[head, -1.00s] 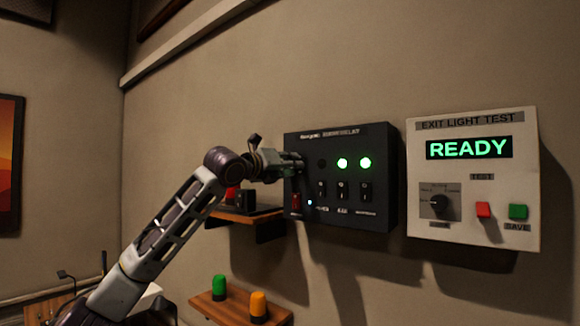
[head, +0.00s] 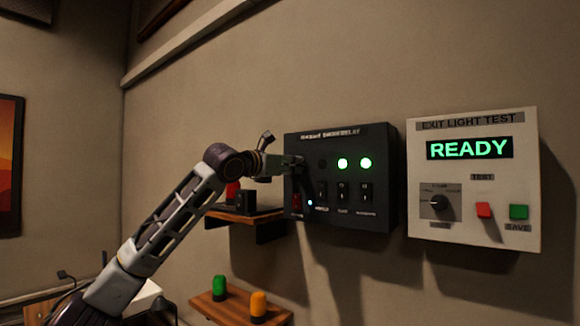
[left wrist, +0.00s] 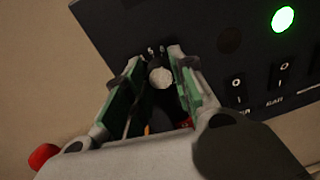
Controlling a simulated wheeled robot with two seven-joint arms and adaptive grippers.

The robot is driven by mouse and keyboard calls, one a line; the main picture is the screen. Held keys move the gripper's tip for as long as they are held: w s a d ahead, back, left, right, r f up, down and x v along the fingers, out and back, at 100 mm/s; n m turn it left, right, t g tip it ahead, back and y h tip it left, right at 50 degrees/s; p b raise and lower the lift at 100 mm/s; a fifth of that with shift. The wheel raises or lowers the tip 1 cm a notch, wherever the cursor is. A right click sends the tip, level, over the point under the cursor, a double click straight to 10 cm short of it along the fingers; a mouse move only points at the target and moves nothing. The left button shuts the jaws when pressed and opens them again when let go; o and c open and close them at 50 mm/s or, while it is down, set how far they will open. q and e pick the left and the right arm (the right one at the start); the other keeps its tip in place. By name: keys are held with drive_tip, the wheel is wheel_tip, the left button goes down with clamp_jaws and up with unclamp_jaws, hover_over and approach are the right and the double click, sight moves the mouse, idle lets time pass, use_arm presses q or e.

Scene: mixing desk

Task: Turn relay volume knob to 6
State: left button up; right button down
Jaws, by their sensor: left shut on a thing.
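The black relay box (head: 375,195) hangs on the wall, with two lit green lights, one dark light and several rocker switches. My left gripper (head: 293,165) is at the left part of its front face. In the left wrist view, my left gripper (left wrist: 162,75) is shut on a dark knob with a pale round top (left wrist: 161,78), the relay volume knob, between its two fingers. The knob's scale and pointer cannot be read, as the fingers cover much of it. My right gripper is not in view.
A white exit light test box (head: 473,220) showing READY hangs to the right. Below, a wooden shelf (head: 230,216) carries a red lamp and a dark box. A lower shelf (head: 222,312) holds a green lamp (head: 219,287) and an orange lamp (head: 258,306).

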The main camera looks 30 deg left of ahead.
use_arm(q)
drive_tip(key=shift+r+m, duration=0.1)
drive_tip(key=shift+m, duration=0.4)
drive_tip(key=o, duration=1.1)
drive_tip(key=shift+c, duration=0.2)
drive_tip(key=shift+s, duration=0.1)
drive_tip(key=s+a, duration=0.1)
drive_tip(key=s, duration=1)
drive_tip(key=shift+s+a, duration=0.3)
drive_tip(key=shift+s, duration=0.05)
idle(0.3)
